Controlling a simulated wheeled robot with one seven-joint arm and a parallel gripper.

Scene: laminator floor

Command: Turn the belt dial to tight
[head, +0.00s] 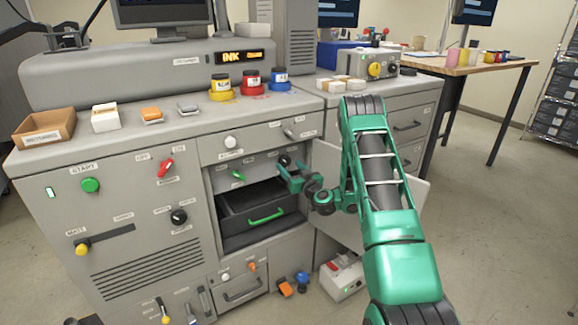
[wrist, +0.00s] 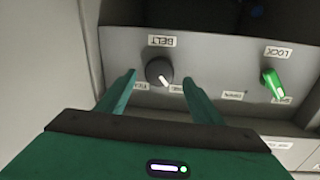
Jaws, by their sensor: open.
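The belt dial (wrist: 159,71) is a round black knob with a light pointer mark, on a grey panel under an upside-down BELT label (wrist: 161,41). In the wrist view its mark points down and slightly right. Two small labels sit below it, too small to read surely. My gripper (wrist: 159,79) is open, one finger on each side of the dial in the picture; I see no contact. In the head view the dial (head: 284,160) is on the machine front, just above my gripper (head: 291,172).
A green lock lever (wrist: 273,84) is beside the dial. In the head view, an open dark drawer (head: 240,210) with a green handle is below the panel. An open cabinet door (head: 328,165) stands close behind my gripper. Ink pots (head: 250,82) are on top.

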